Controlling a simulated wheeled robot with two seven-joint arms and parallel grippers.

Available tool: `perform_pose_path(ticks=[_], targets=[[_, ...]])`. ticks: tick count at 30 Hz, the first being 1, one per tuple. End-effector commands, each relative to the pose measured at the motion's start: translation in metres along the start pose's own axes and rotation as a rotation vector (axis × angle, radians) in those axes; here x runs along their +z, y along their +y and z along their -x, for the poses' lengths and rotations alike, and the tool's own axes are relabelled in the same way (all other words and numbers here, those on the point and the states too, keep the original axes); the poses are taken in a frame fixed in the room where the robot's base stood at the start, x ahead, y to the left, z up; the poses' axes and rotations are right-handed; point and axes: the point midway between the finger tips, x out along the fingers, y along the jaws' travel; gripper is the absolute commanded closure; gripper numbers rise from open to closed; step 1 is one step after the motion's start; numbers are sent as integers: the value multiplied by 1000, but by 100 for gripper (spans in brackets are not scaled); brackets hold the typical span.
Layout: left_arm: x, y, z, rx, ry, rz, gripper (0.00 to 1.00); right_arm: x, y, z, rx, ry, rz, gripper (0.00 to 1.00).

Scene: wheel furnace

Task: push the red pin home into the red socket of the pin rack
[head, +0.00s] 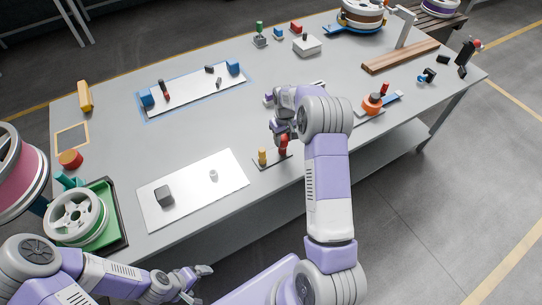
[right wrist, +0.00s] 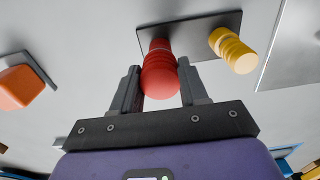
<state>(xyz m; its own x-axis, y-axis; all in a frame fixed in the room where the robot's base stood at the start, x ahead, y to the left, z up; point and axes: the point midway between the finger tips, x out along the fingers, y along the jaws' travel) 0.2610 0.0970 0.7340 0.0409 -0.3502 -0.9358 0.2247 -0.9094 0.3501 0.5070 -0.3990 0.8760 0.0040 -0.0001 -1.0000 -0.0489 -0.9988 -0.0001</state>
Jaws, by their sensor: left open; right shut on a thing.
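The red pin (head: 283,146) stands at the right end of the dark pin rack (head: 263,165). In the right wrist view the red pin (right wrist: 158,78) sits between the two fingers of my right gripper (right wrist: 160,88), which is shut on it. The pin's far end meets the rack plate (right wrist: 190,23). The red socket is hidden by the pin, so how deep it sits cannot be told. A yellow pin (head: 262,156) stands beside it in the rack, apart from the gripper. My left gripper (head: 197,282) is open and empty, off the table's front edge.
A white mat (head: 215,190) with a dark block (head: 164,196) and a small white piece lies left of the rack. The table's front edge runs close to the rack. Bare grey tabletop lies behind the white mat.

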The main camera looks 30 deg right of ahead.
Motion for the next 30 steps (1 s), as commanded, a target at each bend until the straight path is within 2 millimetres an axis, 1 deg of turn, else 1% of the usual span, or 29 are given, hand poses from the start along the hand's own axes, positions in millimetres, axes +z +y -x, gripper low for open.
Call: perform_pose_path(ticks=[8, 30], targets=[[0, 0, -1, 0, 0, 0, 6, 0, 0, -1, 0, 0, 0, 100], [0, -4, -10, 0, 0, 0, 6, 0, 0, -16, 0, 0, 0, 100]])
